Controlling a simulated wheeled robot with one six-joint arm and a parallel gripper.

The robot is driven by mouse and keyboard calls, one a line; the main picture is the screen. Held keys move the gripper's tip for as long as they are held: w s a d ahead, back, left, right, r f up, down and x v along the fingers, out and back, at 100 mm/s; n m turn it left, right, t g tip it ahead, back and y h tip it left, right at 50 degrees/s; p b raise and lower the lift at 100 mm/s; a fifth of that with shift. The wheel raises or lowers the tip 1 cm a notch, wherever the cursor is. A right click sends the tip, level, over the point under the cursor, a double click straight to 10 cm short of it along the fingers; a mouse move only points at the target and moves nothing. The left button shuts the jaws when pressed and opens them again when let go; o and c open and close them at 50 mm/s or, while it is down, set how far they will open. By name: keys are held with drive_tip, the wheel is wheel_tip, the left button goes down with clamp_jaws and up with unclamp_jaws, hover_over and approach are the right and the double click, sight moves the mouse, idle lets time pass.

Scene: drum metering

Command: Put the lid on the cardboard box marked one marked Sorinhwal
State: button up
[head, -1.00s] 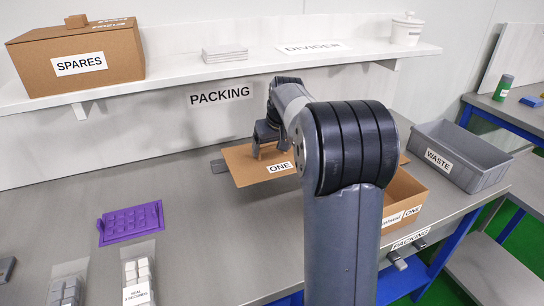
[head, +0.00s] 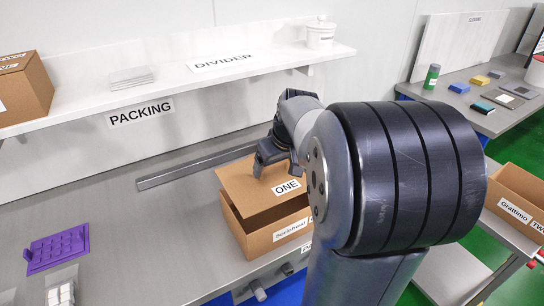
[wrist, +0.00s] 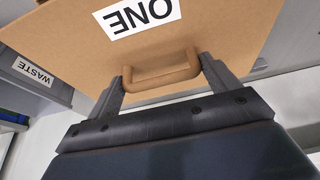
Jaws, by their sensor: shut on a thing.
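The cardboard lid (head: 240,180) marked ONE hangs over the cardboard box (head: 262,243) marked Sorinhwal. A dark gap shows between lid and box at the left, so the lid looks raised or tilted there; its right side is hidden behind my arm. My gripper (head: 272,162) is above the lid, shut on the lid's handle. In the wrist view the lid (wrist: 225,25) fills the top, and its brown handle (wrist: 160,72) lies between the fingers of my gripper (wrist: 162,80).
A purple tray (head: 57,248) lies on the bench at left. A shelf (head: 180,85) with a DIVIDER label runs above the bench. A grey waste bin (wrist: 35,75) shows in the wrist view. Another open box (head: 515,205) marked TWO stands at right.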

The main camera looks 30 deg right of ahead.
sight(277, 177)
drive_tip(key=shift+f+b, duration=2.15)
drive_tip(key=shift+f, duration=0.65)
drive_tip(key=shift+f+b, duration=0.4)
drive_tip(key=shift+f, duration=0.15)
drive_tip(key=o, duration=0.9)
drive_tip(key=shift+r, duration=0.1)
drive_tip(key=shift+r+p, duration=2.8)
drive_tip(key=shift+r, duration=0.65)
drive_tip(key=shift+f, duration=0.2)
